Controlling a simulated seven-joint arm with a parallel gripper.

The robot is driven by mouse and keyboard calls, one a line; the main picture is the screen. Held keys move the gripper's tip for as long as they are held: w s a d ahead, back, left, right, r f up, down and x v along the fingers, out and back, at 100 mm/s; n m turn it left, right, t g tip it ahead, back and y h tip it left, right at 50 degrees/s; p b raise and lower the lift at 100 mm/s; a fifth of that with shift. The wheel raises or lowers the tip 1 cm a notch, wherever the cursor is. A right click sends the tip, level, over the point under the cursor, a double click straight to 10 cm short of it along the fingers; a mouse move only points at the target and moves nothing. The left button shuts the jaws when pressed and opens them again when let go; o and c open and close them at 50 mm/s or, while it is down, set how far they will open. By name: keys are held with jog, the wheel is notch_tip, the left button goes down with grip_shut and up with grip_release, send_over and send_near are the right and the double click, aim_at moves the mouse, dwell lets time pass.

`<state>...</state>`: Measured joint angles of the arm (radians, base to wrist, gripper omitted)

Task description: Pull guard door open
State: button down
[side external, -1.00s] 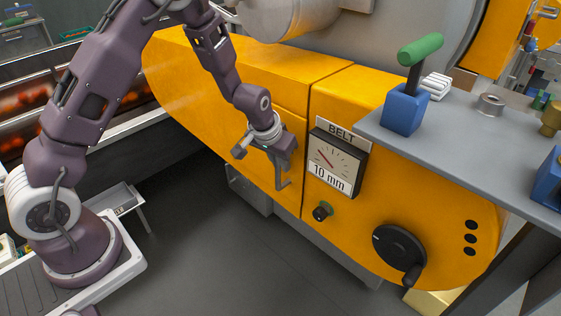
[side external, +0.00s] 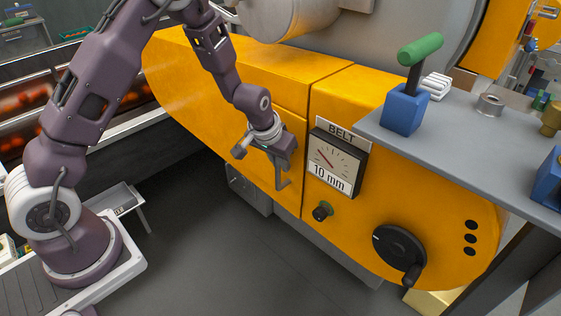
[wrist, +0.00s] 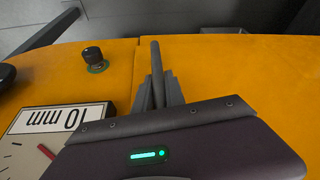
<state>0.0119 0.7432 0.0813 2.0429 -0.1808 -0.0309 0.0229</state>
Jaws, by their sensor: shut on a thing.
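The guard door (side external: 225,95) is the yellow panel on the left part of the machine's side. It looks closed, flush with the fixed yellow panel at the vertical seam. Its grey bar handle (side external: 284,184) stands near that seam, and the handle's end also shows in the wrist view (wrist: 155,55). My gripper (side external: 282,160) is at the handle, its fingers shut around the bar. In the wrist view my gripper (wrist: 159,92) has the bar between its fingers; the wrist housing hides the rest of the handle.
Right of the seam are the BELT gauge (side external: 335,160) marked 10 mm, a small dark knob (side external: 322,211) and a black crank wheel (side external: 399,249). A grey table (side external: 470,150) with a green-handled lever (side external: 420,50) juts in at right. Floor in front of the door is clear.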

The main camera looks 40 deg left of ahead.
jog(key=shift+s+a, duration=0.15)
jog(key=shift+s, duration=0.4)
jog(key=s+a+m+h, duration=0.1)
jog(key=s+a+m, duration=0.2)
jog(key=s+a, duration=0.4)
jog(key=s+a+m+h, duration=0.1)
jog(key=s+a+m, duration=0.2)
jog(key=s+a, duration=0.4)
jog(key=shift+s, duration=3.5)
jog(key=shift+d, duration=0.1)
jog(key=c, duration=1.4)
grip_release()
jog(key=shift+r, duration=0.1)
